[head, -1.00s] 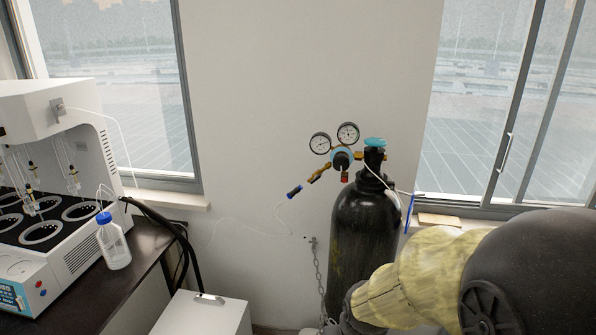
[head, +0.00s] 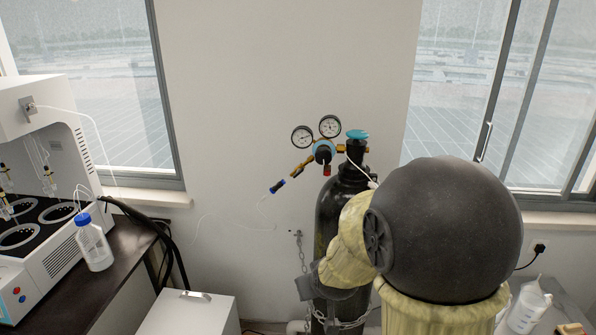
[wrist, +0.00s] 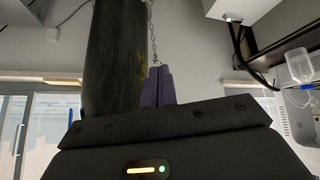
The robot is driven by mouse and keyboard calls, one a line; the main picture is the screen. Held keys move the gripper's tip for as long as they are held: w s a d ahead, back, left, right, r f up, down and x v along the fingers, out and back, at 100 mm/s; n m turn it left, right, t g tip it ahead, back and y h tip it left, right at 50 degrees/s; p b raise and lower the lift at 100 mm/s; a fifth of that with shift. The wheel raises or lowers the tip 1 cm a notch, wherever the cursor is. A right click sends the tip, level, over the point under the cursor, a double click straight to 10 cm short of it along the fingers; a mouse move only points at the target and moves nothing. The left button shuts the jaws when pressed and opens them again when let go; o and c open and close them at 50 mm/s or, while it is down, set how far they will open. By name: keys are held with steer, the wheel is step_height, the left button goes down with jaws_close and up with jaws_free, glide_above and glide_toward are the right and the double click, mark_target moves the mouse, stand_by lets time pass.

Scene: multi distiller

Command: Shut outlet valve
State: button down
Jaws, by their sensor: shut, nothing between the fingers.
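A black gas cylinder (head: 325,215) stands against the wall in the head view. A regulator (head: 324,151) with two round gauges is mounted at its top. A teal handwheel (head: 357,134) tops the cylinder. I cannot tell which part is the outlet valve. My arm covers the cylinder's lower right. My gripper (wrist: 158,70) shows in the wrist view with its dark purple fingers together and empty, beside the cylinder (wrist: 112,55). The regulator does not show there.
A chain (head: 301,250) hangs from the wall near the cylinder. A white cabinet (head: 188,315) stands low in front. A bench with a white distiller (head: 45,170) and a blue-capped bottle (head: 95,245) is at left. The wall left of the regulator is open.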

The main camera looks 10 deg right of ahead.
steer(key=w+r+n+t+h, duration=0.1)
steer(key=w+r+t, duration=0.25)
steer(key=w, duration=0.35)
steer(key=w+r+n+t, duration=0.2)
steer(key=w+r+t, duration=0.15)
steer(key=w, duration=0.25)
steer(key=n+t+p, duration=0.1)
steer(key=n+t, duration=0.3)
steer(key=t, duration=0.2)
glide_toward(297, 172)
steer(key=s+a+r, duration=0.1)
steer(key=a+r, duration=0.2)
steer(key=r, duration=0.1)
steer(key=shift+s, duration=0.2)
steer(key=shift+w+r+p, duration=0.1)
steer(key=shift+p, duration=0.2)
steer(key=w+d+p, duration=0.1)
steer(key=w+p, duration=0.1)
steer(key=w, duration=0.1)
steer(key=w+d+p, duration=0.1)
steer(key=w+p, duration=0.1)
steer(key=w, duration=0.1)
steer(key=w+d+p, duration=0.1)
steer(key=w+p, duration=0.1)
steer(key=shift+w, duration=0.4)
steer(key=shift+s+d+f, duration=0.1)
steer(key=shift+d+f, duration=0.1)
steer(key=shift+f, duration=0.15)
